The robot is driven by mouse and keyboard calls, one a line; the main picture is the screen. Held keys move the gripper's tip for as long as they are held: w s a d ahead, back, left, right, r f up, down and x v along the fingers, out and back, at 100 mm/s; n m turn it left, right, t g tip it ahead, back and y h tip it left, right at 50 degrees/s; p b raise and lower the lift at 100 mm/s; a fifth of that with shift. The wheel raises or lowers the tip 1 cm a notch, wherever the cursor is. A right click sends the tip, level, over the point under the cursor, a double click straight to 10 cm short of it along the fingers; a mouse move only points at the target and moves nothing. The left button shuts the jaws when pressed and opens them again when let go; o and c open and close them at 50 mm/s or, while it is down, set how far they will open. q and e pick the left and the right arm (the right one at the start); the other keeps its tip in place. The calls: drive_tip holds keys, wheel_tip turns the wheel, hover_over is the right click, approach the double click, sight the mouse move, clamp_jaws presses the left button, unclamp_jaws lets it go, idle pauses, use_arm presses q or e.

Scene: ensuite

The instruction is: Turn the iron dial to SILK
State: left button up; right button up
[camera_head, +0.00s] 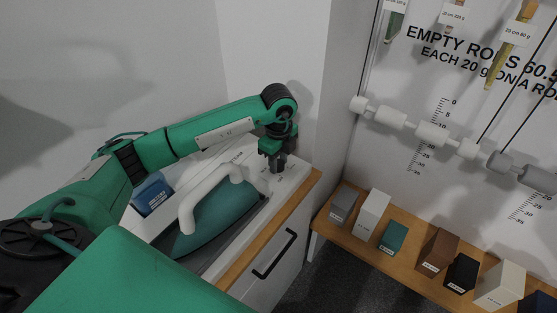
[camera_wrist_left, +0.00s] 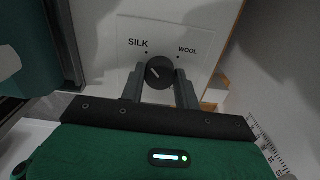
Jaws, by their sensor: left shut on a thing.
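The iron (camera_head: 220,215), teal with a white handle (camera_head: 205,192), rests on a white-topped cabinet. The black round dial (camera_wrist_left: 159,70) sits on a white panel (camera_wrist_left: 110,55) in the left wrist view. The panel carries the word SILK at upper left of the dial and WOOL at upper right, each with a dot. A small pale mark on the dial's face slants toward the upper left, on the SILK side. My left gripper (camera_head: 278,165) reaches down past the handle's far end. Its fingers (camera_wrist_left: 160,85) are shut on the dial, one on each side. My right gripper is out of view.
A blue box (camera_head: 152,194) stands on the cabinet left of the iron. The cabinet front has a black handle (camera_head: 275,254). At right, a wooden shelf (camera_head: 345,236) holds several small blocks below hanging rods with white weights (camera_head: 432,134).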

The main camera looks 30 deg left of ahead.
use_arm(q)
drive_tip(key=shift+w+a+r, duration=0.1)
idle(0.4)
drive_tip(key=o, duration=1)
drive_tip(key=shift+r+b, duration=1.1)
drive_tip(key=shift+r, duration=5.75)
